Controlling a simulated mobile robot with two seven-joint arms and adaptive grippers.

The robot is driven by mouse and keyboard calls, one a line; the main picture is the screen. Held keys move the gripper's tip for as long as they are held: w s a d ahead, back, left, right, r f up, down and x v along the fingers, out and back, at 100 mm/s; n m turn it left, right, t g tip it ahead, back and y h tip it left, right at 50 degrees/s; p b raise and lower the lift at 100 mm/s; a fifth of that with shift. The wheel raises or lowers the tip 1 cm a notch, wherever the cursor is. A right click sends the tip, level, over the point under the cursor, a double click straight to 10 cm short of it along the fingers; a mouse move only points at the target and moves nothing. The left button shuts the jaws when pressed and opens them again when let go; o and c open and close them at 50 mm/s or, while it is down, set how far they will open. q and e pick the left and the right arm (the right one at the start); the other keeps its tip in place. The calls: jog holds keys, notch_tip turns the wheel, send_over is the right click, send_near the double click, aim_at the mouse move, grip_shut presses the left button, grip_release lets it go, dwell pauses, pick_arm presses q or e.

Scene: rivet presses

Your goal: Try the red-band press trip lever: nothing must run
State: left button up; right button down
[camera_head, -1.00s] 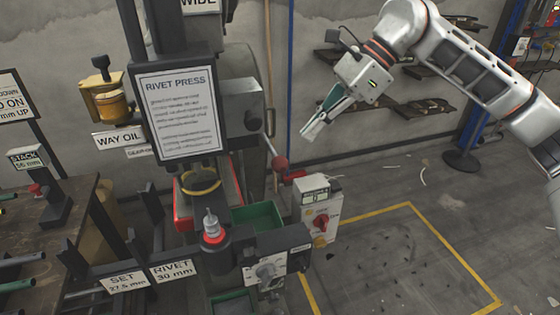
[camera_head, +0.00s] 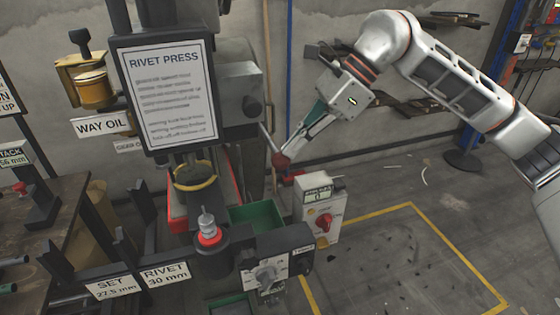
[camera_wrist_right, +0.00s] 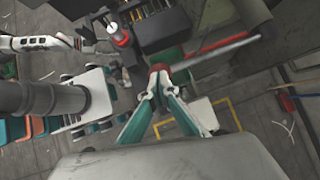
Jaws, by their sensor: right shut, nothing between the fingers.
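The rivet press (camera_head: 240,90) stands left of centre in the head view, with a red ring (camera_head: 209,238) around its lower tooling. Its trip lever (camera_head: 268,140) is a thin rod slanting down to a red knob (camera_head: 281,160). My right gripper (camera_head: 287,157) is shut and empty, its fingertips at the knob from the right. In the right wrist view the shut fingertips (camera_wrist_right: 157,77) meet at the red knob (camera_wrist_right: 160,68); contact looks likely, but the exact gap is hidden.
A control box (camera_head: 320,215) with a red rotary switch and a small display stands below the knob. A green bin (camera_head: 258,217) is beside it. A rivet press sign (camera_head: 172,95) covers part of the press. Yellow-marked floor (camera_head: 400,255) at right is clear of large objects.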

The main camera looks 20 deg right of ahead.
pick_arm(q)
jog(key=shift+s, duration=0.15)
pick_arm(e)
jog(key=shift+a+f, duration=0.1)
jog(key=shift+a, duration=0.05)
pick_arm(q)
jog(key=shift+s+d+f+b, duration=0.1)
jog(key=shift+s+f+b, duration=0.25)
jog(key=shift+f, duration=0.25)
jog(key=shift+s+f+b, duration=0.2)
jog(key=shift+s+f, duration=0.1)
jog(key=shift+f, duration=0.3)
pick_arm(e)
notch_tip(320, 180, down, 5)
jog(key=shift+r, duration=0.2)
pick_arm(q)
jog(key=shift+w+r, duration=0.15)
jog(key=shift+r, duration=0.1)
jog(key=shift+w+r+p, duration=0.35)
jog(key=shift+r+p, duration=0.15)
jog(key=shift+r, duration=0.2)
pick_arm(e)
jog(key=d+f+v, duration=0.1)
jog(key=v, duration=1.3)
jog(key=shift+d+r, duration=0.3)
jog(key=shift+d, duration=0.05)
jog(key=shift+s, duration=0.1)
